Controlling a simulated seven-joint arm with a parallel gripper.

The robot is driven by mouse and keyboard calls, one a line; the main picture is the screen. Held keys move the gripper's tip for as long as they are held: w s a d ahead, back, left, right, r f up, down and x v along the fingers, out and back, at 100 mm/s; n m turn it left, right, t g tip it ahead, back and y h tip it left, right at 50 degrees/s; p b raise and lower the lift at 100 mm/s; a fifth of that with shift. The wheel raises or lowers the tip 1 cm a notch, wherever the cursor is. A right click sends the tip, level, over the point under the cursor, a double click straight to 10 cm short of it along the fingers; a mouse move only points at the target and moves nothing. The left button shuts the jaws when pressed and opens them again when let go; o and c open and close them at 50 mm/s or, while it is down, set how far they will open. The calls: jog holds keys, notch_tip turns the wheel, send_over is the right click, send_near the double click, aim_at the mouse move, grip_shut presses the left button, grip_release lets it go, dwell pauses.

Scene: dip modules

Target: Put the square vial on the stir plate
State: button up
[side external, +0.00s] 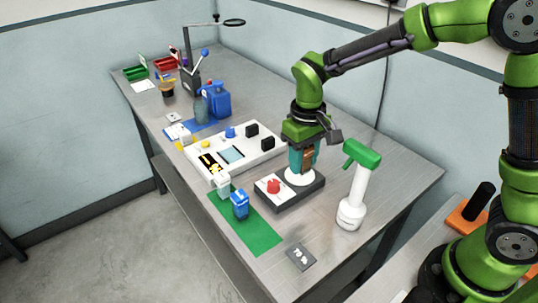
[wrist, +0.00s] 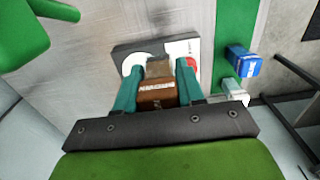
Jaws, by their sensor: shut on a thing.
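The square vial (side external: 308,158) is brown and sits between the teal fingers of my gripper (side external: 302,164). The wrist view shows the vial (wrist: 157,97) with a lettered label, and my gripper (wrist: 158,76) shut on its two sides. The stir plate (side external: 290,202) is a dark grey box with a round white top (side external: 300,178) and a red knob (side external: 273,186). The vial is over the white top in the side view. Fingers hide part of its lower end, so I cannot tell whether it touches. The wrist view also shows the stir plate (wrist: 128,47).
A spray bottle with a green head (side external: 353,190) stands close at the right of the stir plate. A green mat (side external: 257,239) with white and blue containers (side external: 240,204) lies at the left. A white module board (side external: 207,154) is behind. The front tabletop is mostly clear.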

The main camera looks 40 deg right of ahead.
aim_at(290, 184)
jog(key=w+d+r, duration=0.2)
jog(key=w+d, duration=0.2)
jog(key=w, duration=0.1)
jog(key=f, duration=0.9)
jog(key=shift+d+f, duration=0.25)
jog(key=shift+f, duration=0.05)
jog(key=o, duration=1)
jog(key=shift+f, duration=0.15)
